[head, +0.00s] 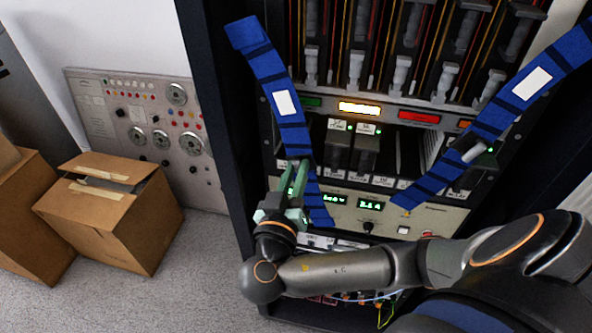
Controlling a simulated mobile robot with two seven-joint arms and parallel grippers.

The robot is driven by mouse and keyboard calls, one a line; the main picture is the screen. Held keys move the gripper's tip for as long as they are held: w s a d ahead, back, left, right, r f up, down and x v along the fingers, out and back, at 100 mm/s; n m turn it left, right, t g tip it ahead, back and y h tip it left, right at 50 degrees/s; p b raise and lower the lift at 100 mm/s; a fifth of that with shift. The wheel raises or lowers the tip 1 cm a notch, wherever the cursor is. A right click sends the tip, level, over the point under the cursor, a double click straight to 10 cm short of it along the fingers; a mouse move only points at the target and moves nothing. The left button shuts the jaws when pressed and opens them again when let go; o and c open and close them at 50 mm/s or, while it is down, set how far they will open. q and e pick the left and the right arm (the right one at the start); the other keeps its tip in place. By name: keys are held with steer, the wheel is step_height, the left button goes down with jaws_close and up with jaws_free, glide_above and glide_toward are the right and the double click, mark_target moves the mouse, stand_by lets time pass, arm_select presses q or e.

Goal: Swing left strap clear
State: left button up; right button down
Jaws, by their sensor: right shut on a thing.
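The left strap (268,72) is a blue band with dark cross bars and a white label. It hangs across the left front of the equipment rack from upper left to lower middle. My right gripper (297,176), with green fingers, is shut on the left strap near its lower end. A short piece of strap shows below the fingers, in front of the lower panel. The right strap (490,118) is a similar blue band slanting down from the upper right. My left gripper is not in view.
The dark rack frame (222,110) stands left of the strap. The rack holds lit displays, knobs and levers. A grey control panel (128,118) leans by the wall. Cardboard boxes (125,215) sit on the floor at left. Grey floor (190,285) in front is clear.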

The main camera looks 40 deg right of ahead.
steer(key=shift+w+a+f+b, duration=0.1)
steer(key=shift+b, duration=0.2)
steer(key=w+a+f+m+b, duration=0.1)
steer(key=w+a+m+b, duration=0.3)
steer(key=b, duration=0.6)
steer(key=w+a, duration=0.1)
steer(key=w, duration=0.1)
steer(key=shift+w+a, duration=0.35)
steer(key=shift+w, duration=0.05)
steer(key=c, duration=0.9)
jaws_free()
steer(key=shift+f, duration=0.1)
steer(key=shift+o, duration=0.5)
